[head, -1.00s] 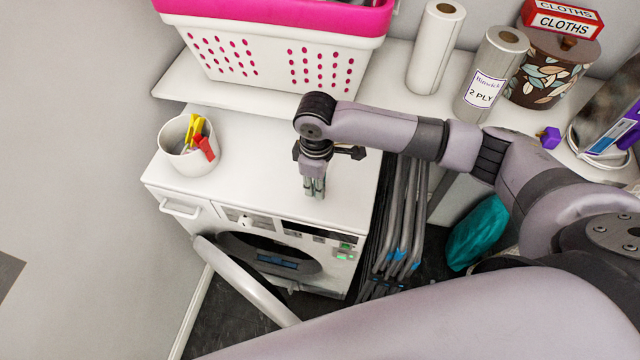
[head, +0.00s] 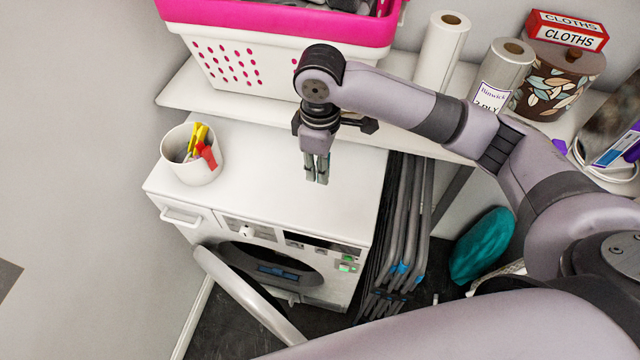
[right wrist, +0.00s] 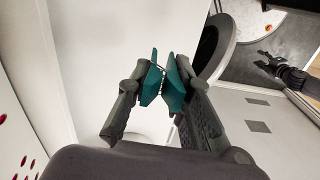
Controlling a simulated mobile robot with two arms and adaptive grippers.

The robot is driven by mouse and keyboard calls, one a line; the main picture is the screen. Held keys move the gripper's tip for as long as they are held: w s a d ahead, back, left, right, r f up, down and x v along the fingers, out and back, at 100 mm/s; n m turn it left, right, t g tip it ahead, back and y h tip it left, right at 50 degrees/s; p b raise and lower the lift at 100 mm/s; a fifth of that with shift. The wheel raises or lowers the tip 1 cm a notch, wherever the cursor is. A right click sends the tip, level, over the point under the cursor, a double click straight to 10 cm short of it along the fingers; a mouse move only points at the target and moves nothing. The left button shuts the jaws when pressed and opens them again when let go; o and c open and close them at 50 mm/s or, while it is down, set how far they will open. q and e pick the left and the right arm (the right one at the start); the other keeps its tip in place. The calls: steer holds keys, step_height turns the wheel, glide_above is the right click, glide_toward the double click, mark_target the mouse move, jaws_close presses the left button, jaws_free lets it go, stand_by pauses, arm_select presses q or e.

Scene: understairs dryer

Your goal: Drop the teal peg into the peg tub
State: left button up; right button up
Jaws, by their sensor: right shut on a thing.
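The teal peg (right wrist: 173,96) shows in the right wrist view, pinched between the fingertips of my right gripper (right wrist: 164,84). In the head view my right gripper (head: 317,178) points down above the white machine top, and the peg is hard to make out there. The peg tub (head: 190,168) is a white round tub at the left of the machine top, with yellow and red pegs in it. My right gripper is to the right of the tub, apart from it. A dark gripper, seemingly my left (right wrist: 268,62), is small at the right of the wrist view; its opening is unclear.
A pink and white basket (head: 270,50) stands on the shelf behind the gripper. Paper rolls (head: 442,50) and a patterned pot (head: 550,88) stand to its right. Folded grey frames (head: 400,220) lean beside the machine. The machine top (head: 262,165) between tub and gripper is clear.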

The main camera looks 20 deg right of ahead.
step_height(320, 180, up, 10)
steer(key=shift+f, duration=0.2)
